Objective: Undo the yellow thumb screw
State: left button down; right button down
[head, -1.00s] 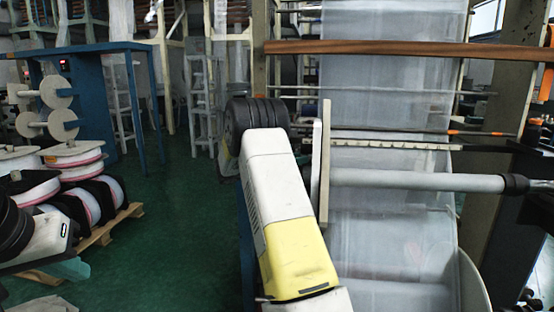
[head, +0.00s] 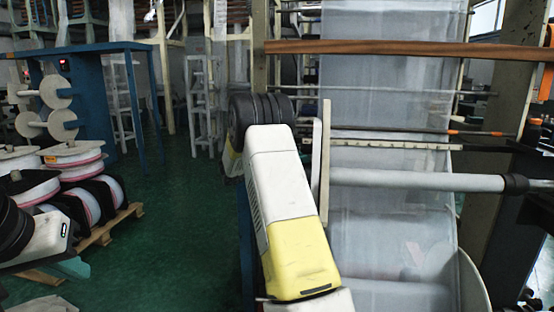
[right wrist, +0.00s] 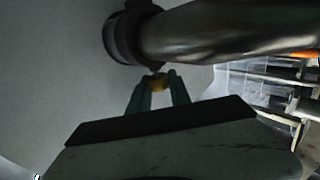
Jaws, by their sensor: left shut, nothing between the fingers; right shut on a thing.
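In the right wrist view, the yellow thumb screw (right wrist: 158,82) sits just below a dark collar on a metal bar, against a large grey surface. The two teal fingers of my right gripper (right wrist: 158,91) are shut on it, one on each side. The fingers cover part of the screw, so its turn angle is hard to tell. In the head view my right arm hides both the right gripper and the screw. My left gripper (head: 70,268) shows at the lower left, shut and empty, far from the screw.
A grey roller (head: 415,180) and a hanging sheet of clear film (head: 390,100) stand right of my right arm. A reddish-brown bar (head: 400,48) crosses above. White spools (head: 75,155) sit on a wooden pallet (head: 110,225) at left. Green floor (head: 170,220) is clear between.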

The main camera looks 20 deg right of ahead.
jog(key=n+t+y, duration=0.1)
jog(key=n+t, duration=0.1)
jog(key=t, duration=0.1)
jog(key=n+t+y, duration=0.1)
jog(key=n+t, duration=0.1)
jog(key=t, duration=0.1)
jog(key=shift+s+n+t, duration=0.1)
jog(key=shift+n+t, duration=0.2)
jog(key=shift+t, duration=0.1)
jog(key=shift+n+t+y, duration=1.9)
jog(key=shift+t+y, duration=0.1)
jog(key=shift+t, duration=0.3)
jog(key=c, duration=1.5)
grip_release()
jog(key=shift+o, duration=0.2)
jog(key=v, duration=0.7)
jog(key=shift+s+a, duration=0.2)
jog(key=shift+s, duration=0.05)
jog(key=shift+o, duration=0.3)
